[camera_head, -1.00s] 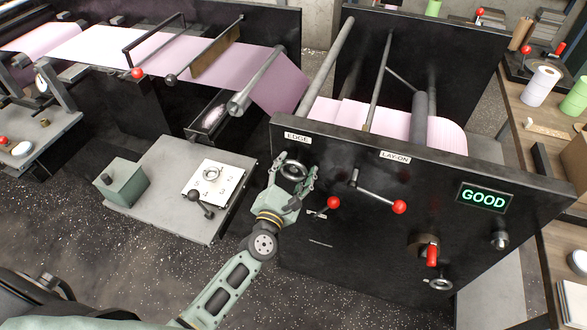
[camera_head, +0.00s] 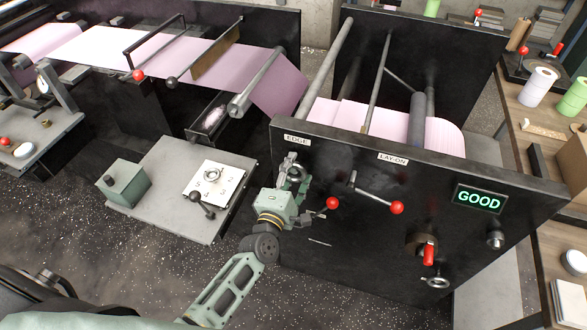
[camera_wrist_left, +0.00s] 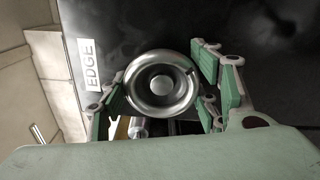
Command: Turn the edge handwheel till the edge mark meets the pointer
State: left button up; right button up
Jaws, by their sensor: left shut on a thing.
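The edge handwheel (camera_head: 296,172) is a round metal wheel on the front of the black machine panel, below the EDGE label (camera_head: 297,140). In the left wrist view the silver handwheel (camera_wrist_left: 160,103) faces me, with a dark centre recess and a pale hub. A small dark line shows on its upper right rim; I cannot tell if it is the edge mark. I cannot make out the pointer. My left gripper (camera_head: 293,169) is shut on the handwheel, its green fingers (camera_wrist_left: 160,88) on either side of the rim. My right gripper is not in view.
A red-knobbed lever (camera_head: 332,203) sticks out just right of my left gripper. The lay-on lever (camera_head: 397,207) is further right, near a lit GOOD display (camera_head: 479,199). A grey table (camera_head: 160,205) with a numbered dial plate (camera_head: 228,181) stands to the left.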

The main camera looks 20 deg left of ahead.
pick_arm(q)
jog(key=m+p, duration=0.1)
jog(key=m, duration=0.4)
jog(key=shift+w+r, duration=0.1)
jog(key=shift+r, duration=0.05)
jog(key=shift+d+m+p, duration=0.1)
jog(key=shift+m+p, duration=0.45)
jog(key=shift+m, duration=1.35)
jog(key=o, duration=1.2)
jog(key=shift+f, duration=0.2)
jog(key=shift+c, duration=0.2)
